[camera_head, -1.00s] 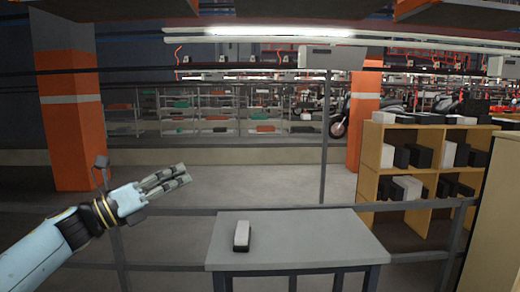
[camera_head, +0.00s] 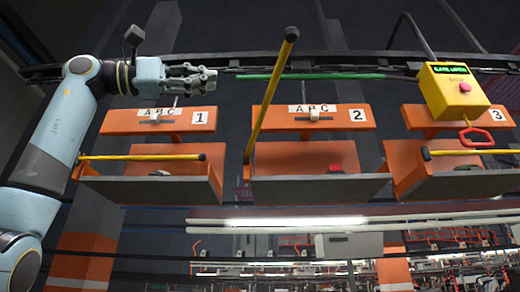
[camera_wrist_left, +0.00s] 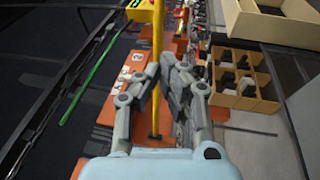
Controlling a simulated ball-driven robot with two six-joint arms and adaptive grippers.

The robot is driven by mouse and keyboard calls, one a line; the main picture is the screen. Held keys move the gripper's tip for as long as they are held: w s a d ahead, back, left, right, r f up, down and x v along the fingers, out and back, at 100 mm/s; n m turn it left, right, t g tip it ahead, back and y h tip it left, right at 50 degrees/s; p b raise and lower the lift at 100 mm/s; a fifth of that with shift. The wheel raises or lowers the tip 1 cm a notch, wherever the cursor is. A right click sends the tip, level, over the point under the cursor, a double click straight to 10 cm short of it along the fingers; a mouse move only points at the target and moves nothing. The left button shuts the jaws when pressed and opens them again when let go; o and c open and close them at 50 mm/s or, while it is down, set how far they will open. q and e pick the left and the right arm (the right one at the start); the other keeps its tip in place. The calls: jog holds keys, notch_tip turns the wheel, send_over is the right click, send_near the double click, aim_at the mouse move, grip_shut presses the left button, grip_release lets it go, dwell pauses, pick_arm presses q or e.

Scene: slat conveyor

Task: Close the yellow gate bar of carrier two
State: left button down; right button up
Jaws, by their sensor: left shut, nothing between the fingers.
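Carrier two (camera_head: 333,160) is the orange carrier marked 2, in the middle of the head view. Its yellow gate bar (camera_head: 268,100) stands raised and tilted, its dark tip high above the carrier. My left gripper (camera_head: 215,76) is shut and empty, left of the raised bar and apart from it in the head view. In the left wrist view, my left gripper's fingers (camera_wrist_left: 162,68) overlap a long yellow bar (camera_wrist_left: 158,28); I cannot tell its distance from them. My right gripper is out of view.
Carrier one (camera_head: 130,123) and carrier three (camera_head: 412,118) flank carrier two. Their yellow bars, the left one (camera_head: 140,157) and the right one (camera_head: 470,152), lie level. A yellow control box (camera_head: 440,92) with a red handle hangs at right. A green rod (camera_head: 310,76) runs above carrier two.

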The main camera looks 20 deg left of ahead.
aim_at(272, 80)
pick_arm(q)
jog(key=p+x, duration=0.3)
jog(key=x, duration=0.7)
jog(key=shift+d+r, duration=0.1)
jog(key=shift+r, duration=0.05)
jog(key=shift+w+d+p, duration=0.3)
jog(key=shift+w+d, duration=0.05)
jog(key=shift+d, duration=0.25)
